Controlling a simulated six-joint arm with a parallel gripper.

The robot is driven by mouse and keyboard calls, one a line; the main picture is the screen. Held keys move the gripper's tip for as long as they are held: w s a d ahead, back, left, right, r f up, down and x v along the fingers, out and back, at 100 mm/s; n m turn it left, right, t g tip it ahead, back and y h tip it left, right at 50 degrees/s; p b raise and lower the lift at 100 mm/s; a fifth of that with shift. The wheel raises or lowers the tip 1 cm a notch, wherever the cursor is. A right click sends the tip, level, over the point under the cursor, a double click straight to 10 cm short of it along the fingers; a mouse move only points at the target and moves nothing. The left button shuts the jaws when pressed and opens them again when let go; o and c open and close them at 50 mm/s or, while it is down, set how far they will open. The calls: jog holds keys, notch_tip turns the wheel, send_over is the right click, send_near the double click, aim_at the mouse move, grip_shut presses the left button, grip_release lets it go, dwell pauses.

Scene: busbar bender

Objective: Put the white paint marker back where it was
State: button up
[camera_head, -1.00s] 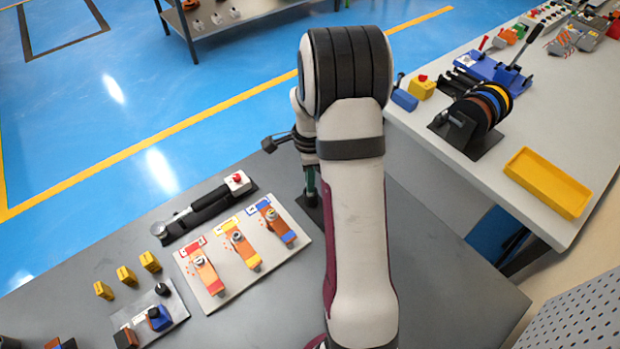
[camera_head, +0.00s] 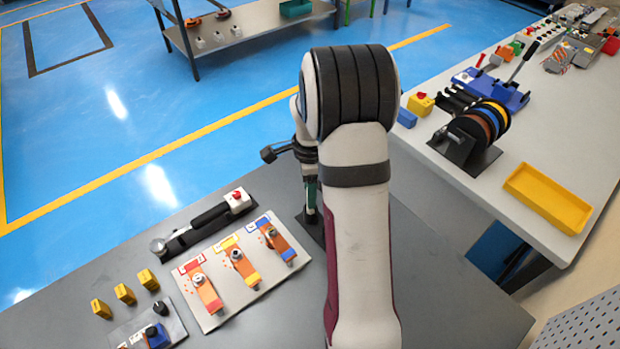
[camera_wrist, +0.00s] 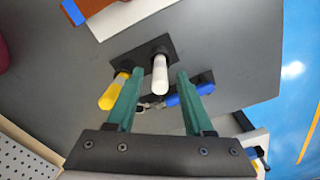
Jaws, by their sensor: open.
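The white paint marker (camera_wrist: 160,76) stands in a dark holder (camera_wrist: 143,53) in the wrist view, its lower end at a black socket. My gripper (camera_wrist: 158,84) is open, with one green finger on each side of the white marker and a visible gap to both. A yellow marker (camera_wrist: 108,96) is left of it, and a blue one (camera_wrist: 190,95) is right of it, partly behind a finger. In the head view my gripper (camera_head: 310,198) points down over the dark holder base (camera_head: 312,228); my arm hides much there, and the markers cannot be made out.
A pale board with orange busbars (camera_head: 238,262) lies left of the holder. A black-handled tool (camera_head: 205,222) lies behind it. Yellow blocks (camera_head: 124,293) stand at the front left. The grey bench (camera_head: 450,300) is clear at right. A white table with a yellow tray (camera_head: 547,196) stands beyond.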

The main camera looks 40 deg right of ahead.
notch_tip(320, 180, up, 9)
jog(key=shift+r, duration=0.2)
jog(key=shift+f, duration=0.15)
send_over(310, 214)
jog(key=f, duration=1.2)
jog(key=shift+w+d, duration=0.25)
notch_tip(310, 214, up, 4)
jog(key=shift+w+d+r, duration=0.1)
jog(key=shift+w+r, duration=0.05)
jog(key=s+d+r, duration=0.3)
jog(key=s+r, duration=0.1)
jog(key=s, duration=0.2)
